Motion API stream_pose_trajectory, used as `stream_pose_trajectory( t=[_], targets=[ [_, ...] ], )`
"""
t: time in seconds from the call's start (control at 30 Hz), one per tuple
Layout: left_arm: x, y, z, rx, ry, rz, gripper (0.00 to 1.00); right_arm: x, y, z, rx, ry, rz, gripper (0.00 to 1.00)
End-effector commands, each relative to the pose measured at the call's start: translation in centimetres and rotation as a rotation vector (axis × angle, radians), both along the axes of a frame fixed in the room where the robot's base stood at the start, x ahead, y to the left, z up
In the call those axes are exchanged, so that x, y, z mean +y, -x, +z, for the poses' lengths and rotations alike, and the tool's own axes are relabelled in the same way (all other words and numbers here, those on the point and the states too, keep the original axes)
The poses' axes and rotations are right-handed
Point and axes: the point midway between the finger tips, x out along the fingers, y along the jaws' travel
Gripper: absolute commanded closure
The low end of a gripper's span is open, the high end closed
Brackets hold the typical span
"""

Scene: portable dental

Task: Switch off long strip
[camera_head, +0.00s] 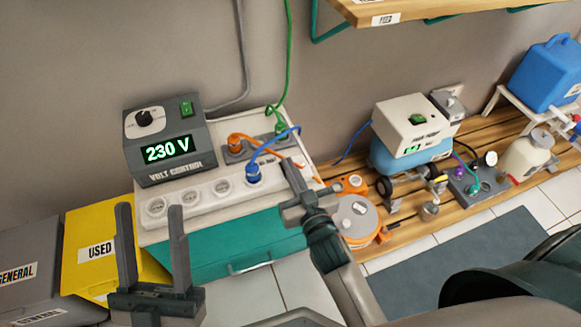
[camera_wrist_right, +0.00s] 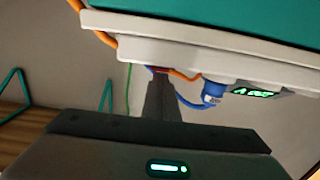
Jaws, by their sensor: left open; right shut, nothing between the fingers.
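The long white strip (camera_head: 190,204) lies along the front of the cabinet top, with several round sockets and a blue plug (camera_head: 253,174) near its right part. My right gripper (camera_head: 290,168) is shut and empty at the strip's right end. It covers part of that end, and I cannot make out a switch there. In the right wrist view the fingers (camera_wrist_right: 160,95) point at the strip's edge (camera_wrist_right: 200,62), close to an orange cable; contact is unclear. The blue plug (camera_wrist_right: 214,90) shows beside them. My left gripper (camera_head: 150,215) is open and empty, low at the left.
A grey volt control box (camera_head: 168,140) reading 230 V stands behind the strip. A grey shorter strip (camera_head: 255,145) with orange and green plugs lies behind. Yellow bin (camera_head: 100,240) is at left; a wooden bench (camera_head: 480,133) with devices is at right. Loose cables cross near my right gripper.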

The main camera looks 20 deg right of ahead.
Motion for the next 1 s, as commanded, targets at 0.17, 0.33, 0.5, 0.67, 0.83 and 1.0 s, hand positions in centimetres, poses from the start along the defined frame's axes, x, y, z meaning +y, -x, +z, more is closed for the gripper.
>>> stream_pose_trajectory(
  t=[0.17, 0.33, 0.5, 0.67, 0.83, 1.0],
  targets=[
    [-0.4, -1.2, -1.2, 0.099, -0.032, -0.004, 0.49, 0.0, -0.1, 0.2, 0.013, 0.0, 0.0, 1.0],
    [-0.9, -2.6, -3.5, 0.248, -0.08, -0.011, 0.49, 0.0, -0.2, 0.2, 0.035, 0.001, 0.0, 1.0],
    [-1.4, -3.6, -6.2, 0.404, -0.128, -0.02, 0.49, 0.0, -0.3, 0.1, 0.058, 0.002, -0.001, 1.0],
    [-1.6, -4.2, -8.9, 0.547, -0.173, -0.029, 0.49, 0.0, -0.3, -0.1, 0.08, 0.003, -0.001, 1.0],
    [-1.6, -4.3, -11.7, 0.695, -0.22, -0.036, 0.49, 0.0, -0.4, -0.2, 0.101, 0.004, -0.001, 1.0],
    [-1.6, -4.3, -12.0, 0.691, -0.219, -0.037, 0.49, 0.0, -0.4, -0.5, 0.101, 0.004, -0.001, 1.0]
  ],
)
